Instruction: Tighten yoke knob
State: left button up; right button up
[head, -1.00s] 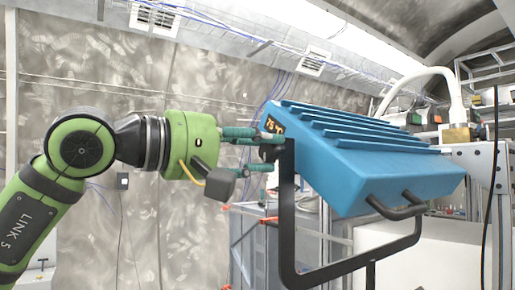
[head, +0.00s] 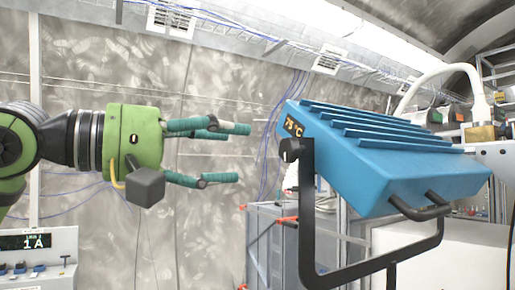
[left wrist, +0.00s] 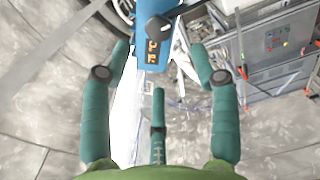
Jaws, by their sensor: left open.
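A blue finned lamp-like box (head: 390,160) with a small display reading about 75 °C hangs tilted in a black U-shaped yoke (head: 309,225). The black yoke knob (head: 291,150) sits at the top of the yoke's left arm, by the box's left end. My left gripper (head: 243,153) is open and empty, to the left of the knob and apart from it, with its green fingers pointing right at it. In the left wrist view, the knob (left wrist: 159,28) shows at the top, ahead of and between the spread fingers (left wrist: 160,85). My right gripper is not in view.
A grey cabinet (head: 265,245) with red clamps stands behind and below the yoke. A panel reading 1 A (head: 38,250) is at lower left. The space between gripper and knob is clear.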

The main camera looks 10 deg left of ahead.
pick_arm(q)
jog(key=shift+v, duration=1.55)
